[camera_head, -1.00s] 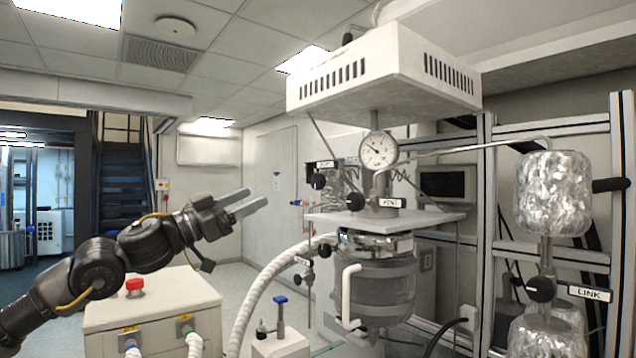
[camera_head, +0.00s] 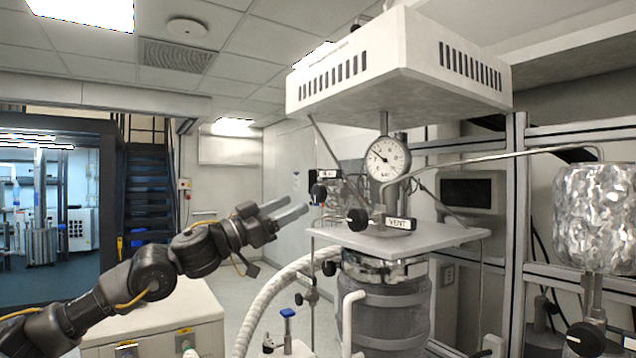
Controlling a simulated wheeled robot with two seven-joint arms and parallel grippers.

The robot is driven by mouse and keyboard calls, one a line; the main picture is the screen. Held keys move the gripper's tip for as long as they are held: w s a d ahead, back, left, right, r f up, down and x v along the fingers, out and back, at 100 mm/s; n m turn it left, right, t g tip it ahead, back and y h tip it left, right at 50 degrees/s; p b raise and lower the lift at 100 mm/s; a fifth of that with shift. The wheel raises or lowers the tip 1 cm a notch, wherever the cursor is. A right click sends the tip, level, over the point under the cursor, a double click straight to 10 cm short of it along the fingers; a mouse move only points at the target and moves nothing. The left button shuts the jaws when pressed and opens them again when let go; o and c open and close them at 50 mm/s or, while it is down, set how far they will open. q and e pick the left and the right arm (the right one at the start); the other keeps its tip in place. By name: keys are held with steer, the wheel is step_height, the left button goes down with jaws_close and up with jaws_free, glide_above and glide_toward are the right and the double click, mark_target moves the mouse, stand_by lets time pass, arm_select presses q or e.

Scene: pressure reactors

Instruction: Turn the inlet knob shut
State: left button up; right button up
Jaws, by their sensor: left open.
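My left gripper (camera_head: 296,207) reaches in from the left with its two grey fingers apart and empty. Its tips are just left of the reactor's valve cluster in the picture. A black knob (camera_head: 319,190) sits there beneath a small white tag (camera_head: 329,174), whose letters are too small to read surely; it may be the inlet knob. I see no contact with it. Another black knob (camera_head: 357,219) is beside the VENT tag (camera_head: 399,223). More black knobs (camera_head: 329,268) sit lower, left of the vessel. My right gripper is out of view.
A pressure gauge (camera_head: 388,158) rises above the reactor's flat plate (camera_head: 440,236), under a white vented hood (camera_head: 400,75). The grey vessel (camera_head: 385,305) hangs below. A white hose (camera_head: 270,300) curves at its left. A foil-wrapped cylinder (camera_head: 594,215) stands right.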

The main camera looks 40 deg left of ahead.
mark_target(315, 196)
arm_select(q)
steer(key=p+x, duration=0.4)
steer(key=x, duration=0.2)
steer(key=shift+w+r, duration=0.2)
steer(key=shift+w+d+r, duration=0.15)
steer(key=shift+w, duration=0.15)
steer(key=shift+w+d+p, duration=0.15)
steer(key=shift+w+p, duration=0.25)
steer(key=shift+w, duration=0.1)
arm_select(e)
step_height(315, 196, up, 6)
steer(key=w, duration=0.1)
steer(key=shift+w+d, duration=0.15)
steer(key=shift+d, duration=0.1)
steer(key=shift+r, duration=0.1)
arm_select(q)
steer(key=c, duration=1)
steer(key=shift+o, duration=0.2)
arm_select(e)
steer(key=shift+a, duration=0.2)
